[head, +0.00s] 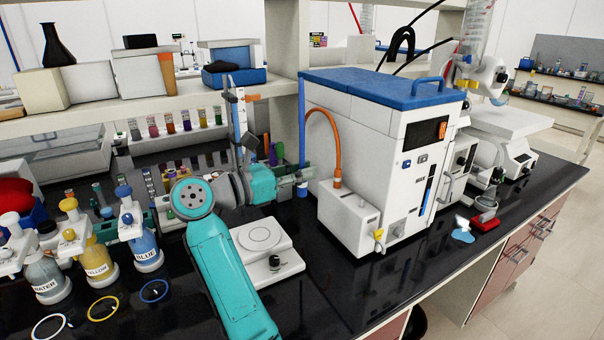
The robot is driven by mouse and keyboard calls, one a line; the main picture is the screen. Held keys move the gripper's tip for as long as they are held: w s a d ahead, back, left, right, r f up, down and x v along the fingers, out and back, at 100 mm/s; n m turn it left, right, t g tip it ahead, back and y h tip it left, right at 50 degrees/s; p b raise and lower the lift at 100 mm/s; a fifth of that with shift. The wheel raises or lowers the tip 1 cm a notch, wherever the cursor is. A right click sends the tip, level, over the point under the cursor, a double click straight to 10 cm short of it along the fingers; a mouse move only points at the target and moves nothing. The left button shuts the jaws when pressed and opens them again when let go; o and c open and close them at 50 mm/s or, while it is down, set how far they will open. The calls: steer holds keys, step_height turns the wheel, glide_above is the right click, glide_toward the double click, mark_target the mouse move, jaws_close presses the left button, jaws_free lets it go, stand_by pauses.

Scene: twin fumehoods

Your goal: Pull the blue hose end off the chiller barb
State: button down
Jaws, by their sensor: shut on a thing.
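The chiller (350,140) is the white box with a blue lid at the centre of the bench. A blue hose (301,125) hangs upright close to its left side. My gripper (303,177) reaches in from the left and is shut on the blue hose near its lower end. A short blue piece (302,191) shows just under the jaws. The jaws cover part of the hose, and I cannot make out the barb or whether the hose end still sits on it.
An orange hose (333,130) arches down to a small white box (348,215) right of my gripper. Labelled wash bottles (140,240) crowd the left. A blue spill (463,236) lies at right.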

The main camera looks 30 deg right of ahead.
steer(key=shift+r, duration=0.1)
steer(key=shift+r, duration=1.35)
steer(key=shift+r, duration=0.1)
steer(key=shift+r, duration=1.45)
